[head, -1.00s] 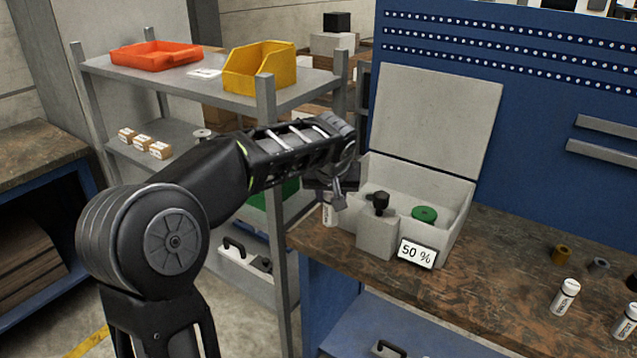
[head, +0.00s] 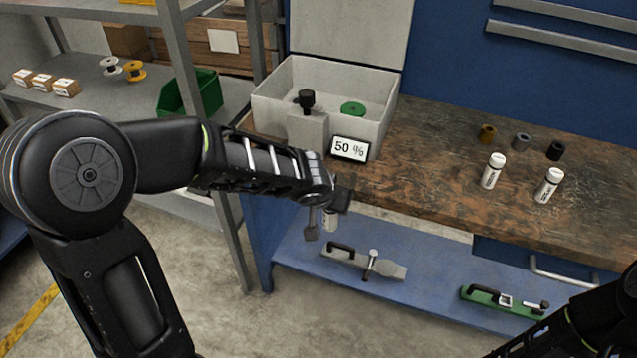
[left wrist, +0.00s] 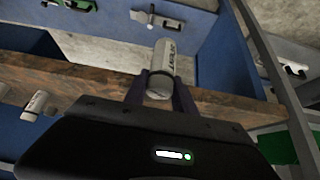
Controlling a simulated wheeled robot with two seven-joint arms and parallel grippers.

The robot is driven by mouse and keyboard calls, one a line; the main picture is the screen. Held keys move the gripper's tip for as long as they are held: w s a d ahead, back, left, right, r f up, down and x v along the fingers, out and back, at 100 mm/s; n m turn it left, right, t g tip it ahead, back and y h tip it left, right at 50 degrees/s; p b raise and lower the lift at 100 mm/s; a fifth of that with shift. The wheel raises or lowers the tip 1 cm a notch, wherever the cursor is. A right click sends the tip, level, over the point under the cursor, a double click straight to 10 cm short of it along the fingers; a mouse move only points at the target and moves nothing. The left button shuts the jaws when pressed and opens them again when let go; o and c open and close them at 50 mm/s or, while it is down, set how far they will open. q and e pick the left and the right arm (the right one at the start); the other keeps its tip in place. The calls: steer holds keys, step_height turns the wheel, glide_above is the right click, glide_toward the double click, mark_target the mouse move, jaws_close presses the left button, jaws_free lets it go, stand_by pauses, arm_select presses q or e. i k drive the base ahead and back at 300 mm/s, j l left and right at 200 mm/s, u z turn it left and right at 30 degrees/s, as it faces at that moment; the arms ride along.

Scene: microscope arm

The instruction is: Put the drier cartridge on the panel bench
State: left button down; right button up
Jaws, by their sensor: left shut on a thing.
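My left gripper (head: 322,222) is shut on a white drier cartridge (head: 331,219). In the head view it is in front of the bench's front edge, with the lower shelf behind it in the picture. In the left wrist view the cartridge (left wrist: 165,68) with dark lettering stands out between the two fingers (left wrist: 160,92). The panel bench (head: 428,165) has a worn brown top and a blue panel behind it. Two similar white cartridges stand on its right part, one nearer the middle (head: 492,171) and one further right (head: 548,185). My right gripper is not visible.
An open grey box (head: 382,108) with a green disc (head: 352,109) stands on the bench's left end, a "50 %" display (head: 350,149) at its front. The bench top between box and cartridges is clear. Tools lie on the blue lower shelf (head: 420,295).

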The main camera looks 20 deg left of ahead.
mark_target(565, 189)
steer(key=z, duration=2.4)
steer(key=k+j, duration=0.1)
steer(key=j, duration=0.25)
steer(key=k+j, duration=0.1)
steer(key=j, duration=0.3)
